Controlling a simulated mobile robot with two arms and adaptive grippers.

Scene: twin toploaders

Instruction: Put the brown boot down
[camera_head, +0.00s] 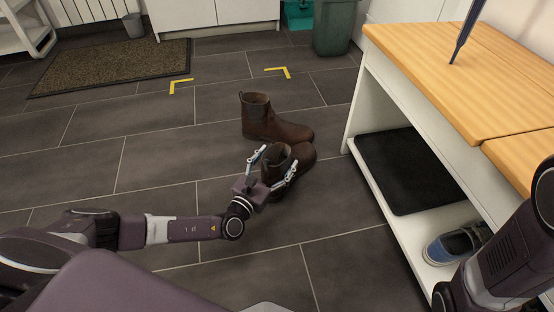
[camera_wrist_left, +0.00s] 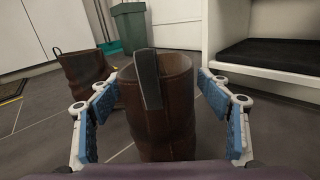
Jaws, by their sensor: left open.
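A brown boot (camera_head: 300,157) stands upright on the grey tiled floor. My left gripper (camera_head: 268,166) is open around its shaft. In the left wrist view the boot (camera_wrist_left: 165,115) stands between the spread fingers (camera_wrist_left: 165,100), with a gap on each side. A second brown boot (camera_head: 268,120) stands just behind it in the head view. That second boot also shows at the left of the left wrist view (camera_wrist_left: 85,72). My right arm shows at the right edge of the head view, but its gripper is not visible.
A white bench (camera_head: 372,105) with a wooden top (camera_head: 440,65) stands at right. Its lower shelf holds a black mat (camera_head: 405,170) and a blue-grey shoe (camera_head: 452,246). Yellow corner marks (camera_head: 181,84) lie on the floor beyond the boots, near a doormat (camera_head: 110,65). A green bin (camera_head: 334,27) stands behind.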

